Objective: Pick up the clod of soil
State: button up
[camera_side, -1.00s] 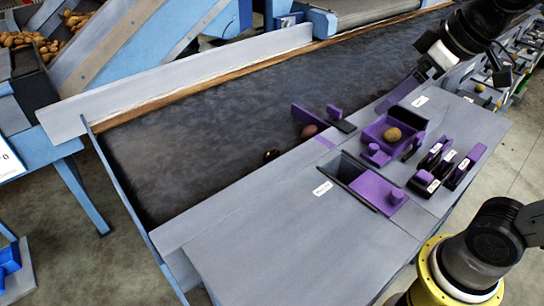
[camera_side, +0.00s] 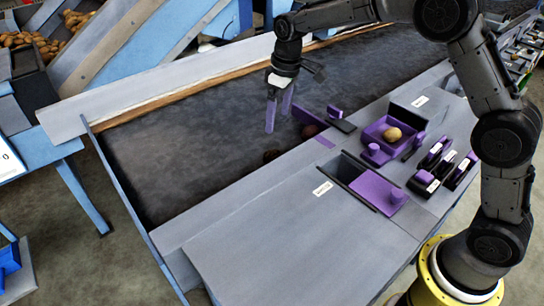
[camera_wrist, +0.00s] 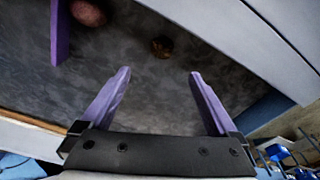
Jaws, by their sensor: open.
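The clod of soil (camera_side: 271,156) is a small dark brown lump on the dark belt, close to the belt's near edge. It is hard to make out in the side view. In the wrist view the clod (camera_wrist: 161,47) lies ahead of my fingertips, between their lines and apart from them. My gripper (camera_side: 278,112) has two purple fingers pointing down above the belt, behind the clod in the side view. The fingers (camera_wrist: 158,72) are open and empty.
A reddish potato (camera_side: 310,131) lies on the belt beside a purple gate (camera_side: 306,116). A purple tray (camera_side: 376,131) holds a pale potato (camera_side: 393,134). An open chute with a purple slide (camera_side: 376,186) is in the grey table (camera_side: 290,235). The belt's left part is clear.

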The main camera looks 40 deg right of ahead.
aim_at(273, 152)
jog(key=f, duration=0.8)
jog(key=w+f, duration=0.1)
jog(key=f, duration=0.4)
jog(key=shift+a, duration=0.4)
jog(key=shift+r, duration=0.1)
jog(key=c, duration=1.5)
